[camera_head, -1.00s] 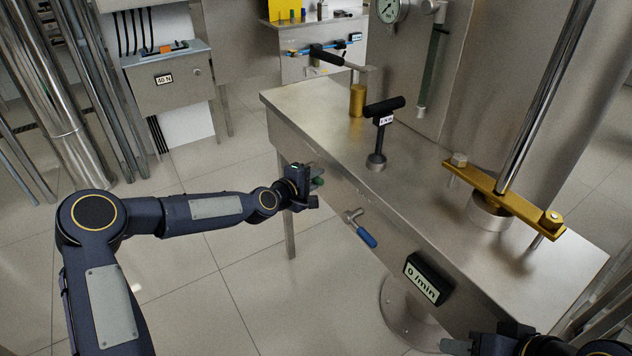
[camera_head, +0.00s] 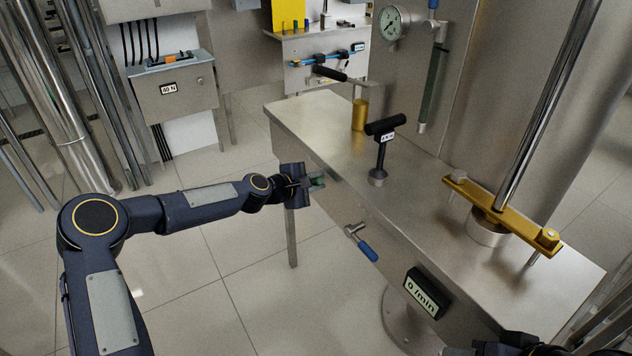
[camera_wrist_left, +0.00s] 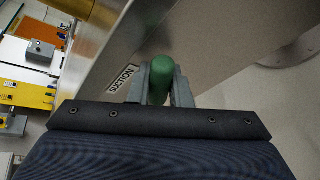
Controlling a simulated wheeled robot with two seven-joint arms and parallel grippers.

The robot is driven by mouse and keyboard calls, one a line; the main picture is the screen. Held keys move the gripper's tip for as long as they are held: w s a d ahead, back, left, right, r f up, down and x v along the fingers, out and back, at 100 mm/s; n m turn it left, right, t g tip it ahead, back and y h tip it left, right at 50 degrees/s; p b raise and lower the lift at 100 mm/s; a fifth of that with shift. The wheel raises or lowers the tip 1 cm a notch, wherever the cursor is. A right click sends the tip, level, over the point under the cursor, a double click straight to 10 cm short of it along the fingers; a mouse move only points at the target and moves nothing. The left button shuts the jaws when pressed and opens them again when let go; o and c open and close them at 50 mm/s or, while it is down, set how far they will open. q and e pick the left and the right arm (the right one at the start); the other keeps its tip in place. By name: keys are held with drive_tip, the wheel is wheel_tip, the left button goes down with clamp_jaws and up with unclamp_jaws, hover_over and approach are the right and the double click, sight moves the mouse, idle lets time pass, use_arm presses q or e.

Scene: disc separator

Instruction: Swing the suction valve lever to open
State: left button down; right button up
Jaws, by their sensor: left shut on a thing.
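The suction valve lever shows as a green handle (camera_wrist_left: 161,80) in the left wrist view, pointing toward the camera between my left gripper's fingers (camera_wrist_left: 160,88). A "SUCTION" label (camera_wrist_left: 122,79) is on the steel panel beside it. In the head view my left gripper (camera_head: 312,183) is at the left side of the steel bench, shut on the green handle (camera_head: 318,180), of which only a little shows. The valve body is hidden in both views. My right gripper (camera_head: 500,347) is partly in view at the bottom right edge, and its fingers are not clear.
A blue-handled valve (camera_head: 366,249) and a "0 /min" display (camera_head: 427,292) are on the bench front, right of my left gripper. A black T-handle (camera_head: 383,126) and a yellow bar (camera_head: 500,208) stand on the bench top (camera_head: 330,135).

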use_arm(q)
drive_tip(key=c, duration=1.3)
unclamp_jaws()
drive_tip(key=shift+b+v, duration=0.35)
drive_tip(key=shift+v, duration=3.6)
drive_tip(key=shift+c, duration=0.3)
